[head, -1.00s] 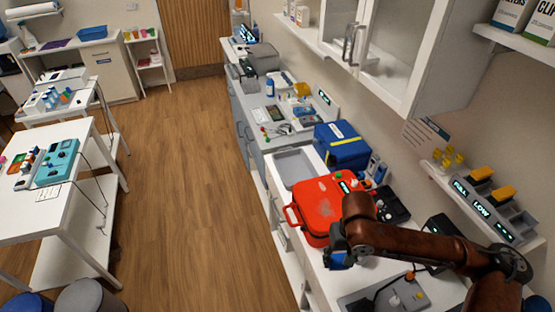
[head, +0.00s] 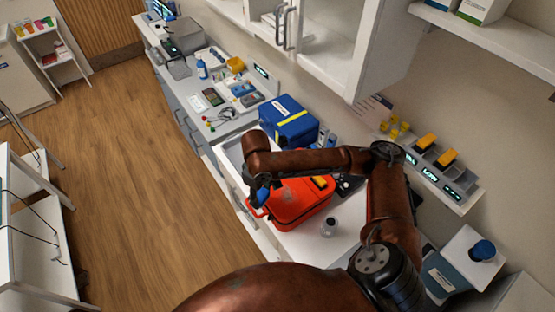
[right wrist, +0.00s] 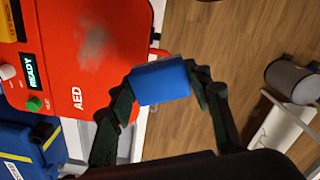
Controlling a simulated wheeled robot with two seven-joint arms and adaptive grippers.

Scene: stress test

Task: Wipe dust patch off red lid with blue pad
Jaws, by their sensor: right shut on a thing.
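The red lid (head: 305,208) belongs to a red AED case on the white counter. In the right wrist view the lid (right wrist: 55,65) carries a pale grey dust patch (right wrist: 93,42). My right gripper (head: 258,197) is shut on the blue pad (head: 263,195), near the case's handle side. In the right wrist view the pad (right wrist: 160,82) sits between the fingers, beside the lid's edge and apart from the dust patch. I cannot tell whether the pad touches the case. My arm hides part of the lid in the head view. My left gripper is not in view.
A blue case with a yellow stripe (head: 289,122) stands behind the red one. A small grey cylinder (head: 329,227) stands in front of it. A shelf with yellow items (head: 425,141) is on the right wall. The wood floor (head: 130,200) at left is open.

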